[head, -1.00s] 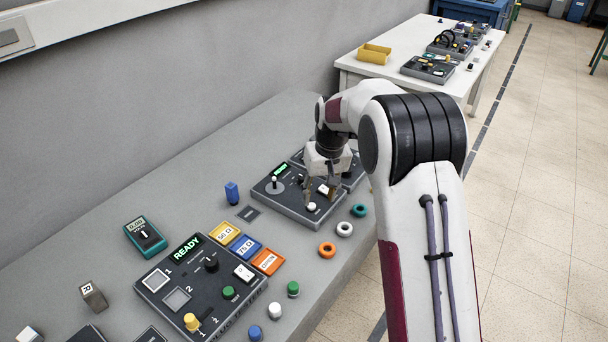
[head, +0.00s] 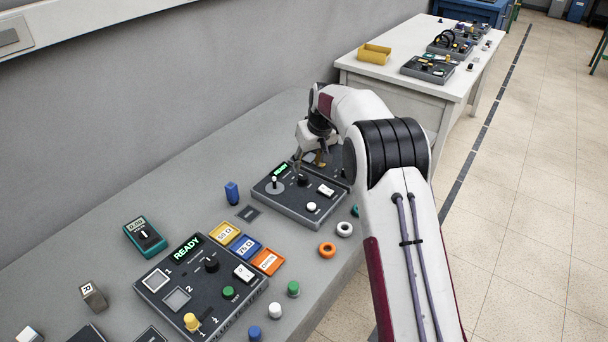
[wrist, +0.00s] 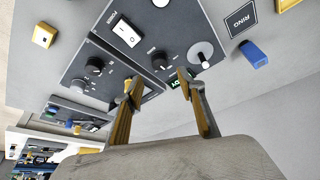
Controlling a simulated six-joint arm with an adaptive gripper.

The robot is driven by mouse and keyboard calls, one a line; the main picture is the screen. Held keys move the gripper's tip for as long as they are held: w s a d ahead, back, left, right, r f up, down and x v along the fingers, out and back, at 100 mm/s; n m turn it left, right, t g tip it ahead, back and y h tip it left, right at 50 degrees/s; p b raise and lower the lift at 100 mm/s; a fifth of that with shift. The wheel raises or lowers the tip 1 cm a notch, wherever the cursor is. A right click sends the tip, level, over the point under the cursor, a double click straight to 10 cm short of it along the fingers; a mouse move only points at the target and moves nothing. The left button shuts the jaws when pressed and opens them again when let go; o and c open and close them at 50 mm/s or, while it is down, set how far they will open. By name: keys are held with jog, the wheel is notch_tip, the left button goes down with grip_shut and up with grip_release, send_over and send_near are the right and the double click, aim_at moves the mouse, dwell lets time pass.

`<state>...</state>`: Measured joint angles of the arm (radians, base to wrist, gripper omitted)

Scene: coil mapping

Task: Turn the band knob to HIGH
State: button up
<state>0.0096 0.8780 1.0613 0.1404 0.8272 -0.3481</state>
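My gripper (head: 311,158) is open and empty. It hangs at the back end of the middle control panel (head: 292,204), near the panel behind it (head: 343,167). In the wrist view its fingers (wrist: 161,83) are spread apart and touch no knob that I can see. The middle panel has a black knob (head: 303,180), which also shows in the wrist view (wrist: 159,59). The panel behind it carries two black knobs (wrist: 95,66) (wrist: 79,86) in the wrist view. In the head view my arm mostly hides that panel. I cannot read which knob is labelled band.
The middle panel also has a joystick (head: 274,184), a white rocker switch (head: 326,190) and a white button (head: 312,207). A larger panel (head: 205,285) stands in front. Rings (head: 327,250) lie along the table's right edge. A blue block (head: 232,192) stands at left.

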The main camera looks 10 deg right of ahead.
aim_at(303, 176)
jog(key=shift+f, duration=0.1)
jog(key=shift+x, duration=3.8)
jog(key=shift+w, duration=0.1)
jog(key=c, duration=1.1)
